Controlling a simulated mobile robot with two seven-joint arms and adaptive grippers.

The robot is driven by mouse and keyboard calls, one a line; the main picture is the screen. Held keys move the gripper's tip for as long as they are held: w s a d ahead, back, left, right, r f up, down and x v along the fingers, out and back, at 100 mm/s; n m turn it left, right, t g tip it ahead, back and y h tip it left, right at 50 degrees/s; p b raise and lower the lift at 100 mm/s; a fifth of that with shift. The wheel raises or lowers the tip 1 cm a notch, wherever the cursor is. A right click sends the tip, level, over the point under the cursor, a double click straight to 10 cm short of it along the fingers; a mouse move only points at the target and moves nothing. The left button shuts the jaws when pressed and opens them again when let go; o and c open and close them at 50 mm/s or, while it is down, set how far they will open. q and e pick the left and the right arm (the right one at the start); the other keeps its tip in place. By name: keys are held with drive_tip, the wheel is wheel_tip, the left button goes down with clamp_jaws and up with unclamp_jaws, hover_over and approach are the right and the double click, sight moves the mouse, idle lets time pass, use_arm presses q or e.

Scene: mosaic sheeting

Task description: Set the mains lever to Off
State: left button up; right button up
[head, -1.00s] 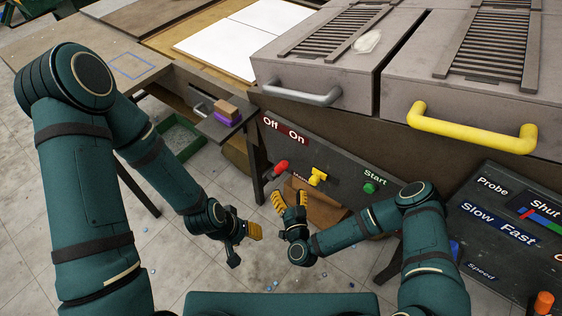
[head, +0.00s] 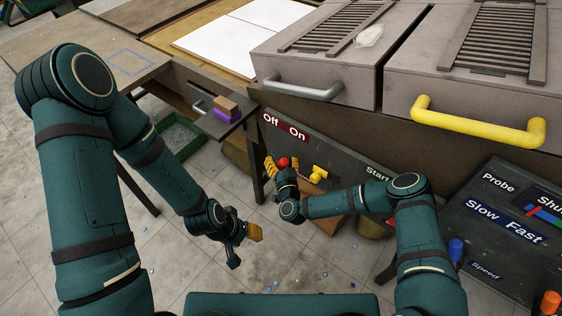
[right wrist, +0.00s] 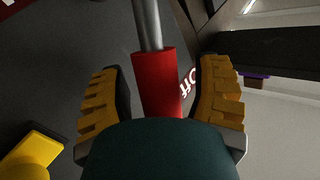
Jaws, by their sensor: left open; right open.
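The mains lever has a red grip (head: 283,162) and stands on the dark panel below the red "Off" and "On" labels (head: 284,127). In the right wrist view the red grip (right wrist: 157,82) on its grey metal rod lies between the two yellow finger pads of my right gripper (right wrist: 160,95). The fingers are open, with a gap on each side of the grip. In the head view my right gripper (head: 280,169) is at the lever and partly hides it. My left gripper (head: 245,241) is open and empty, low over the floor.
A yellow knob (head: 319,173) is just right of the lever; it also shows in the right wrist view (right wrist: 32,158). My right arm partly covers the Start control. A drawer front with a grey handle (head: 303,90) overhangs above. A green bin (head: 183,136) stands left.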

clamp_jaws()
use_arm(q)
drive_tip(key=shift+a, duration=0.1)
drive_tip(key=shift+a+r, duration=0.25)
drive_tip(key=shift+a, duration=0.1)
use_arm(e)
drive_tip(key=shift+a, duration=0.1)
